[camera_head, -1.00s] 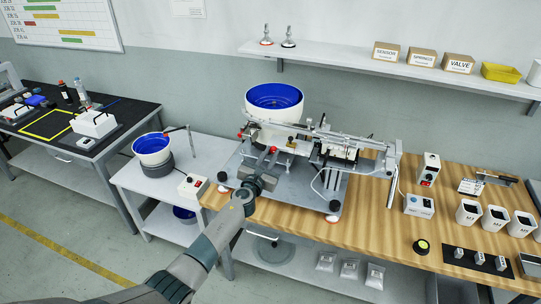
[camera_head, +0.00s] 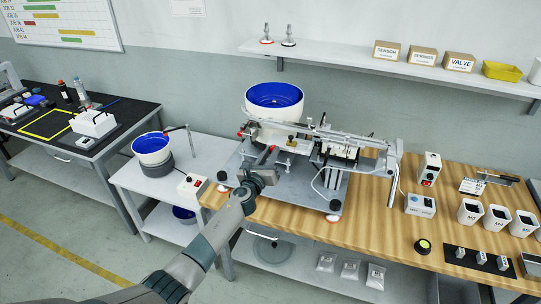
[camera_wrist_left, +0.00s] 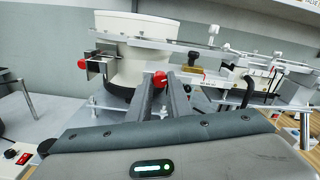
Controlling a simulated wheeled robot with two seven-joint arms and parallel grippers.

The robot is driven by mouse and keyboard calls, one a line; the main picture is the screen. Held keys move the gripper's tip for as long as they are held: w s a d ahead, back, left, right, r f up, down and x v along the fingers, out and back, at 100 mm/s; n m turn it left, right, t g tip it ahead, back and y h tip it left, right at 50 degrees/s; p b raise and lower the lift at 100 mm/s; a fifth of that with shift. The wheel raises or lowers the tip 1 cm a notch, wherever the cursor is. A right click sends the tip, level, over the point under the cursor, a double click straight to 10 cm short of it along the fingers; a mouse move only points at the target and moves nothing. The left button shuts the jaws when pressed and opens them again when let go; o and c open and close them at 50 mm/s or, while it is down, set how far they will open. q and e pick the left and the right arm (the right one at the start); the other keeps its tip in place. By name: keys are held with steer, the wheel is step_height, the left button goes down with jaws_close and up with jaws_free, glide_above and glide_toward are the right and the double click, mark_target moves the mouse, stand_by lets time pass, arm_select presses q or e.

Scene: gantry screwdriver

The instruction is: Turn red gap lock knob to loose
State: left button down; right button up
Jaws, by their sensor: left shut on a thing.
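The gantry screwdriver machine (camera_head: 285,182) stands on the left part of the wooden bench. My left gripper (camera_head: 267,154) reaches up to its front from below. In the left wrist view its two fingers (camera_wrist_left: 160,88) are closed on a small red knob (camera_wrist_left: 160,78), whose red end shows between the fingertips. The same red knob is a small spot at the fingertips in the head view (camera_head: 271,148). A second red knob (camera_wrist_left: 82,65) is on a bracket to the left, clear of the fingers. I cannot read any loose or tight marking. My right gripper is not in view.
A white feeder bowl with a blue inside (camera_head: 274,97) stands just behind the machine. Rails and a metal arm (camera_head: 330,134) cross above the fingertips. A control box with a red switch (camera_head: 193,186) sits at the left.

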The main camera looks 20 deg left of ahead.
arm_select(q)
steer(key=n+b, duration=0.2)
steer(key=n, duration=1)
steer(key=shift+f+n, duration=0.1)
steer(key=shift+n, duration=0.2)
stand_by(0.3)
steer(key=c, duration=1.6)
jaws_free()
steer(key=shift+s, duration=0.1)
steer(key=s+b, duration=0.1)
steer(key=s, duration=0.4)
steer(key=s+b, duration=0.1)
steer(key=s, duration=0.5)
steer(key=s+b, duration=0.1)
steer(key=s, duration=0.5)
steer(key=shift+s+a, duration=0.15)
steer(key=shift+a, duration=0.2)
